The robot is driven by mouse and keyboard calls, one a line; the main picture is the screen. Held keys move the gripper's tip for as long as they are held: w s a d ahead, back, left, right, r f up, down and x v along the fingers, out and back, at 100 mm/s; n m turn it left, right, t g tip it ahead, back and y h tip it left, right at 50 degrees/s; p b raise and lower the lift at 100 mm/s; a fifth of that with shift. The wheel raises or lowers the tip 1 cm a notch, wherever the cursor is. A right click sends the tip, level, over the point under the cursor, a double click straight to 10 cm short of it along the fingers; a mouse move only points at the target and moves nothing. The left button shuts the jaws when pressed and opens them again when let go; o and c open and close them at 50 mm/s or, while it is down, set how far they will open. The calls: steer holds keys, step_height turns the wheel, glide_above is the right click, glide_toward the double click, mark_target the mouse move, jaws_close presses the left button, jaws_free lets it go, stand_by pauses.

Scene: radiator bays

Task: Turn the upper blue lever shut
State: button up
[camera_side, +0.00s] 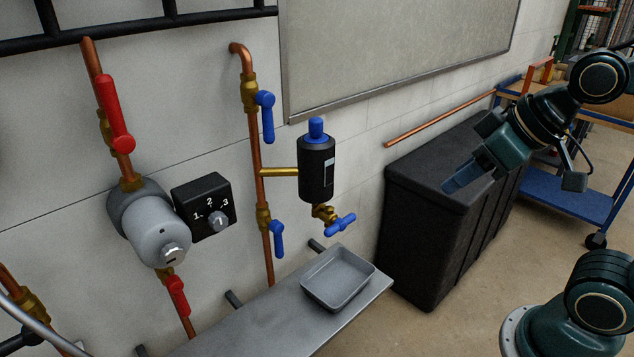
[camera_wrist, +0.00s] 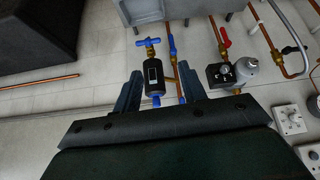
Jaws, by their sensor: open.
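The upper blue lever (camera_side: 266,115) is on a brass valve high on the copper pipe (camera_side: 256,150) in the side view. Its handle hangs down, roughly along the pipe. A lower blue lever (camera_side: 278,240) also points down, on a brass valve on the same pipe. My gripper (camera_side: 455,181) is at the right, well away from the levers, above a black bin. In the wrist view my gripper (camera_wrist: 160,80) has its two fingers apart with nothing held. The lower lever (camera_wrist: 172,45) shows there; the upper lever is hard to make out near the right finger.
A black canister (camera_side: 316,168) with a blue cap stands out from the pipe beside the upper lever, with a blue tap (camera_side: 340,225) below. A grey tray (camera_side: 338,278) sits on a shelf. A black bin (camera_side: 440,220) stands right. Red levers (camera_side: 115,115) are left.

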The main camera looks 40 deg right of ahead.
steer(key=w+a+n+t+y, duration=0.2)
steer(key=w+a+t, duration=0.1)
steer(key=w, duration=0.6)
steer(key=w+a+n+t+y, duration=0.1)
steer(key=w+a+t+y, duration=0.15)
steer(key=w, duration=0.55)
steer(key=m+t+h, duration=0.2)
steer(key=t, duration=0.3)
glide_toward(272, 118)
steer(key=shift+s+d+f+y, duration=0.1)
steer(key=shift+s+d+y, duration=0.1)
steer(key=shift+s, duration=0.45)
steer(key=shift+s+d+f+y, duration=0.1)
steer(key=shift+s+d, duration=0.05)
steer(key=shift+s, duration=0.45)
steer(key=shift+w, duration=0.2)
steer(key=shift+r+x, duration=0.2)
steer(key=shift+x, duration=6.5)
jaws_close()
